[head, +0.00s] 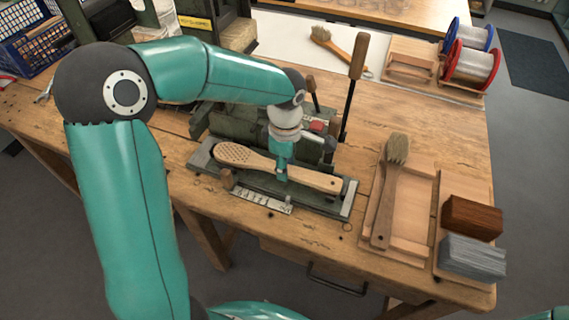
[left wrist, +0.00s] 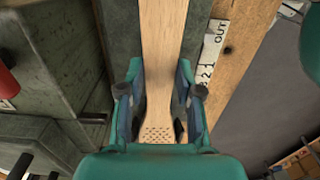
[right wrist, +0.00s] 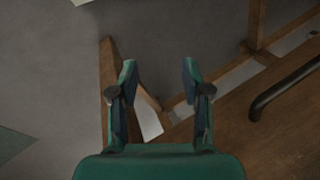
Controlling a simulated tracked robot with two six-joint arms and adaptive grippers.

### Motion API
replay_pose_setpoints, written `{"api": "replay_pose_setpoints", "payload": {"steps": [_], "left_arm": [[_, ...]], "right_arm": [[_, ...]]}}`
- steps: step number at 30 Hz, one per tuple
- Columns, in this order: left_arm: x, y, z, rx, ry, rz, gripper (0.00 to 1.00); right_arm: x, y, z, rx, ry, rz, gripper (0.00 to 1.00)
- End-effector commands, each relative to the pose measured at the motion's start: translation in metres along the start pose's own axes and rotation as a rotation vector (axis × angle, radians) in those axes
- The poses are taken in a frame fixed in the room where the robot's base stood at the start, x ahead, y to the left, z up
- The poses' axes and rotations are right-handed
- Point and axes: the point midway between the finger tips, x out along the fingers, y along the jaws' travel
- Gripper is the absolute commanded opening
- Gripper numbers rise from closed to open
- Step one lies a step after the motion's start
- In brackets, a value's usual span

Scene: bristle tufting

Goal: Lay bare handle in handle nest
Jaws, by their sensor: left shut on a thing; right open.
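The bare handle (head: 240,160) is a pale wooden brush handle with rows of empty holes in its wide head, at the left. My left gripper (head: 281,173) is shut on its narrow part from above; the left wrist view shows the handle (left wrist: 167,45) between the fingers (left wrist: 160,108). The handle lies along and over the grey metal bed (head: 347,203) of the green machine, where the handle nest seems to be. The handle hides the nest, and I cannot tell whether it touches. My right gripper (right wrist: 160,95) is open and empty, over the floor by the bench.
A wooden tray (head: 426,197) with a bristled brush (head: 391,180) lies right of the machine. Beside it are a brown block (head: 472,217) and a grey block (head: 472,257). A black lever with a wooden grip (head: 357,57) rises behind the bed. Wire spools (head: 471,63) stand at the back right.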

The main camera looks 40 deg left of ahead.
Motion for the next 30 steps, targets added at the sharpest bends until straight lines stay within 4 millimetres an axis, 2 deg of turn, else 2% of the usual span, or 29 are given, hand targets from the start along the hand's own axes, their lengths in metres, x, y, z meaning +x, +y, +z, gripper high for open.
{"api": "replay_pose_setpoints", "payload": {"steps": [6, 7, 12, 19, 22, 23, 30], "left_arm": [[0.0039, 0.0001, 0.0001, 0.000, 0.000, 0.000, 0.00], [0.0037, 0.0001, 0.0001, 0.000, 0.000, 0.000, 0.36], [0.0031, 0.0002, 0.0001, 0.000, 0.000, 0.000, 0.64], [0.0033, 0.0000, 0.0002, 0.000, 0.000, 0.000, 0.66], [0.0033, 0.0000, 0.0002, 0.000, 0.000, 0.000, 0.82], [0.0033, 0.0000, 0.0002, 0.000, 0.000, 0.000, 0.85], [0.0033, 0.0000, 0.0002, 0.000, 0.000, 0.000, 0.85]], "right_arm": [[0.0039, 0.0014, 0.0000, 0.000, 0.000, 0.000, 0.48], [0.0037, 0.0013, 0.0000, 0.000, 0.000, 0.000, 0.48], [0.0031, 0.0011, 0.0000, 0.000, 0.000, 0.000, 0.48], [0.0031, 0.0011, 0.0000, 0.000, 0.000, 0.000, 0.48], [0.0031, 0.0011, 0.0000, 0.000, 0.000, 0.000, 0.48], [0.0031, 0.0011, 0.0000, 0.000, 0.000, 0.000, 0.48], [0.0031, 0.0011, 0.0000, 0.000, 0.000, 0.000, 0.48]]}}
